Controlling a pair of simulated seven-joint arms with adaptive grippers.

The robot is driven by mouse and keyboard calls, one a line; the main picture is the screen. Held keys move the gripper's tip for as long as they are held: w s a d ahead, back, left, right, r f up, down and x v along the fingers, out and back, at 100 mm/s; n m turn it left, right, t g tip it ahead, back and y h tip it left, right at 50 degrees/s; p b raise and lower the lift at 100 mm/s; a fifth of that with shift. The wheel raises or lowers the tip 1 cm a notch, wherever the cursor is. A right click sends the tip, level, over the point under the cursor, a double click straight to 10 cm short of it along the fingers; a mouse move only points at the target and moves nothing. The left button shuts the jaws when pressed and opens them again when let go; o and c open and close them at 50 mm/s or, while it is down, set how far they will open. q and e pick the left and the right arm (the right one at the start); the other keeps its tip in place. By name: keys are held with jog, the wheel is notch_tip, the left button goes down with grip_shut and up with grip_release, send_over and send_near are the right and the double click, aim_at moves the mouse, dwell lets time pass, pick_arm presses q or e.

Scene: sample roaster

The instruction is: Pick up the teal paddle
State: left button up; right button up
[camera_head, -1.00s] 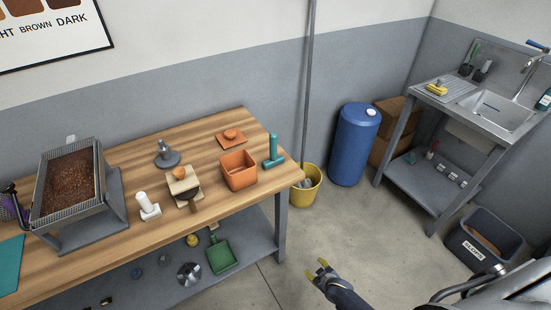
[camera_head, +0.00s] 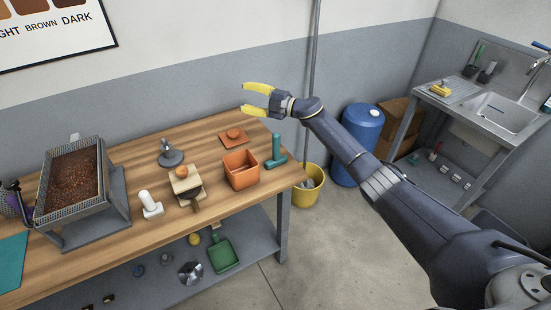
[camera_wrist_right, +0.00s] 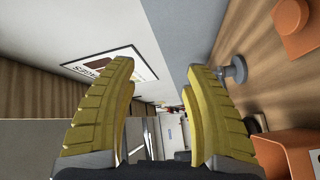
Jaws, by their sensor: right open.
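The teal paddle (camera_head: 275,152) stands on the wooden table near its right end, with an upright stem and a wider foot, just right of the orange box (camera_head: 241,170). My right gripper (camera_head: 244,98) is open and empty, with yellow fingers pointing left. In the head view it appears above the paddle and to its left, over the table's back edge, apart from everything. In the right wrist view its spread fingers (camera_wrist_right: 160,66) have nothing between them, and the paddle does not show there. My left gripper is in neither view.
A blue barrel (camera_head: 357,145) stands behind.

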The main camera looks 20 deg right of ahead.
jog(key=s+a+r+n+g, duration=0.3)
jog(key=s+a+n+g, duration=0.15)
jog(key=a+n, duration=0.2)
jog(key=n+g+h, duration=0.2)
jog(key=g+h, duration=0.5)
jog(key=h, duration=0.8)
send_near(276, 135)
jog(key=shift+t, duration=0.25)
jog(key=f, duration=0.9)
jog(key=shift+s+d+f, duration=0.1)
jog(key=shift+d+f, duration=0.1)
jog(key=shift+f, duration=3.1)
jog(key=shift+c, duration=0.3)
grip_shut()
